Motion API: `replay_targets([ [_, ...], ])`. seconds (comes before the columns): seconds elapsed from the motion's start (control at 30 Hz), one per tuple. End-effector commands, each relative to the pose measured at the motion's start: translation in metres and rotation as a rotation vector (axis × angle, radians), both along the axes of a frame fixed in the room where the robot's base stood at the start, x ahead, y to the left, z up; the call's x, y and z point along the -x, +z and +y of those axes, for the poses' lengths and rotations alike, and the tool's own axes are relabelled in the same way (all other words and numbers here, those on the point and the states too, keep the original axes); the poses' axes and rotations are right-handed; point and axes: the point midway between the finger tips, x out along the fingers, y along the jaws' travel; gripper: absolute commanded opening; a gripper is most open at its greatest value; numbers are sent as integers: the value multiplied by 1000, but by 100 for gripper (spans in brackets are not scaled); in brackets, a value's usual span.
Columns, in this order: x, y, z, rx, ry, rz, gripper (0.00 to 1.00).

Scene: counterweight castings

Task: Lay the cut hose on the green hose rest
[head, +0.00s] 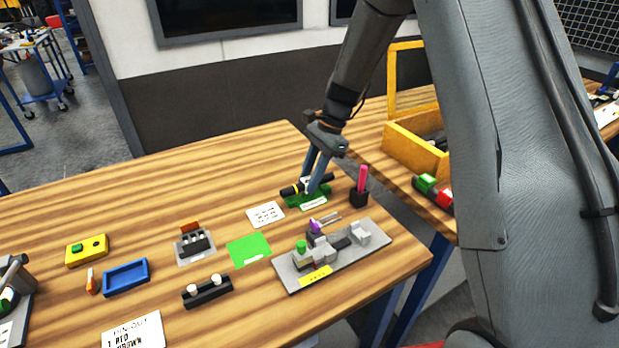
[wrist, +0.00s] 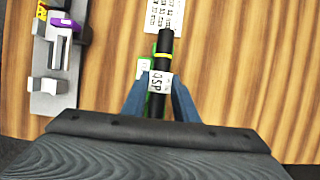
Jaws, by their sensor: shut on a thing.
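The cut hose (head: 289,190) is a short black tube with a yellow band and a white label. In the wrist view the hose (wrist: 164,45) lies lengthwise between the blue fingers of my gripper (wrist: 160,100), which is shut on it around the label. The green hose rest (head: 297,201) is directly below the hose in the head view, with a white label on its front. In the wrist view only a little of its green edge shows beside the hose. I cannot tell whether the hose touches the rest. My gripper (head: 317,185) points down over the rest.
A grey fixture (head: 340,262) with several blocks stands in front of the rest. A black holder (head: 359,197) with a pink item stands close on the right. A white printed card (head: 265,214) and a bright green mat (head: 249,250) lie to the left.

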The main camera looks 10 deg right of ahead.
Motion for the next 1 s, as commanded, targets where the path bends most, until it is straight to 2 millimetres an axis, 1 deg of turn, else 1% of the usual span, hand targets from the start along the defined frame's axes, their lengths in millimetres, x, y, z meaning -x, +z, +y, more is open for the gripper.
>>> replay_targets([
  [0.6,0,-12,0,-1,0,0,7],
  [0.63,0,-12,0,-1,0,0,28],
  [0.73,0,-11,0,0,0,0,45],
  [0.77,0,-11,0,0,0,0,48],
  [1.0,0,-11,0,0,0,0,48],
])
